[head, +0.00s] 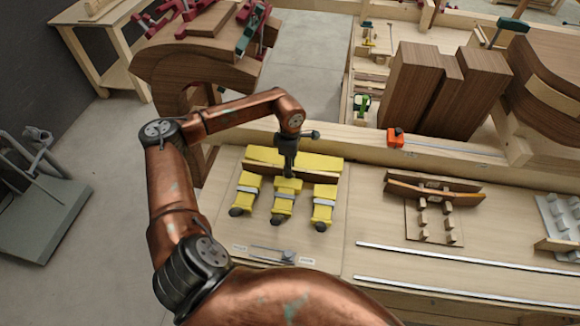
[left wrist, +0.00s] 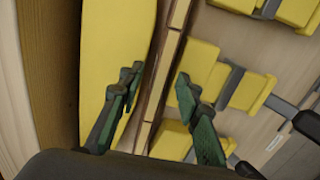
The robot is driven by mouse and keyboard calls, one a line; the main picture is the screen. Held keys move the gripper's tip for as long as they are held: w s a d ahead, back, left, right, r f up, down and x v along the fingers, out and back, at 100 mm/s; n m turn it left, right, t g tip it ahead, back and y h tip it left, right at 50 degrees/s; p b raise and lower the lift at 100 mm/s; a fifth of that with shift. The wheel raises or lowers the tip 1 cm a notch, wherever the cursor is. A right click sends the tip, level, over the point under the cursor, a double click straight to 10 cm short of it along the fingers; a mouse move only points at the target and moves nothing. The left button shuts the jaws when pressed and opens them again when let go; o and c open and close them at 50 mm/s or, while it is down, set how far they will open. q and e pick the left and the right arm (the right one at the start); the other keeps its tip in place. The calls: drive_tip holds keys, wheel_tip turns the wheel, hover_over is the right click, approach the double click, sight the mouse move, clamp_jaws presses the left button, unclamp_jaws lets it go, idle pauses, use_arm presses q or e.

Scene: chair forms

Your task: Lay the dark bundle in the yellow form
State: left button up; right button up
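The yellow form (head: 322,161) lies on the light wooden bench, with a long yellow block at the back and three yellow clamp blocks (head: 282,206) in front. The dark bundle (head: 318,176) is a long brown strip lying along the front of the long block. In the left wrist view the bundle (left wrist: 172,45) runs between the long yellow block (left wrist: 112,45) and the clamp blocks (left wrist: 200,62). My left gripper (head: 289,172) points down over the middle of the bundle. In the left wrist view its green fingers (left wrist: 160,76) stand apart on either side of the strip, with gaps visible. My right gripper is not in view.
A second form with a brown curved strip (head: 432,190) and a pegged board (head: 434,222) lies to the right. Large brown wooden blocks (head: 420,85) and an orange tape measure (head: 396,138) are behind. Metal rails (head: 450,258) lie along the bench's front.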

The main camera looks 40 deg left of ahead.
use_arm(q)
wheel_tip(320, 180, up, 12)
idle(0.5)
